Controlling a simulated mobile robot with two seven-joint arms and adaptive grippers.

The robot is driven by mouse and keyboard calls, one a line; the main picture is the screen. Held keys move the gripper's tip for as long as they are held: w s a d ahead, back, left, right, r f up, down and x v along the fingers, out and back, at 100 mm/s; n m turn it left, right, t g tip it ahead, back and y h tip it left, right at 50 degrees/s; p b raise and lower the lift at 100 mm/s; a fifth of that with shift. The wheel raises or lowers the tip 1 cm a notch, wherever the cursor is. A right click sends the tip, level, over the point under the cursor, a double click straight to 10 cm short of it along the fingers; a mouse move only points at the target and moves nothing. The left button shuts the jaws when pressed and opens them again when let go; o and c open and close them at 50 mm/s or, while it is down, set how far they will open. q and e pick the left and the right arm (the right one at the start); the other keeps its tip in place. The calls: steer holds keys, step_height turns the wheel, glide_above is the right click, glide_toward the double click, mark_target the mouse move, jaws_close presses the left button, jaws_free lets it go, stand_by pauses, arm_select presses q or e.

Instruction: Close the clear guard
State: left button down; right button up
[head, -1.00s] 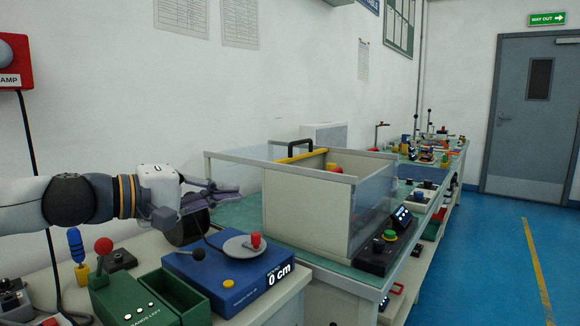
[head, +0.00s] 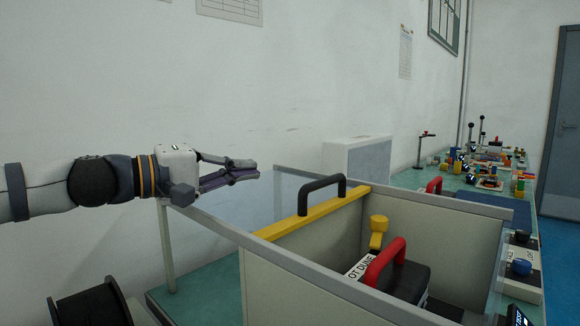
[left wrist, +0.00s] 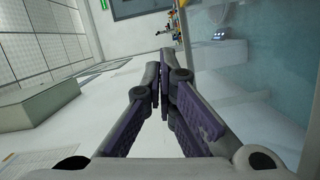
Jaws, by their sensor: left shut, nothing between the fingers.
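The clear guard has a yellow front bar (head: 290,222) with a black arched handle (head: 322,186). In the head view the bar lies across the two grey top rails of an open-topped bench enclosure (head: 470,232). The part of the enclosure to the right of the bar is uncovered. My left gripper (head: 257,170) is shut and empty. It is raised over the left end of the enclosure, left of the handle and apart from it. In the left wrist view its fingers (left wrist: 164,62) meet with nothing between them. My right gripper is not in view.
Inside the enclosure are a dark unit with a red handle (head: 386,258) and a yellow knob (head: 378,226). A pale box (head: 357,163) stands behind. A black spool (head: 90,306) is at lower left. The air above the enclosure is clear.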

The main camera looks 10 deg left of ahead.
mark_target(285, 200)
arm_select(q)
steer(key=d, duration=0.1)
steer(key=w+d, duration=0.1)
steer(key=shift+w+d+f, duration=0.1)
steer(key=shift+d, duration=0.2)
steer(key=x, duration=0.5)
steer(key=shift+w+d, duration=0.2)
steer(key=shift+w, duration=0.1)
steer(key=d, duration=0.1)
steer(key=s+d, duration=0.1)
steer(key=d, duration=0.1)
steer(key=shift+s+f, duration=0.15)
steer(key=shift+f, duration=0.05)
steer(key=shift+s+d+f, duration=0.15)
steer(key=shift+s+d, duration=0.05)
steer(key=shift+d, duration=0.15)
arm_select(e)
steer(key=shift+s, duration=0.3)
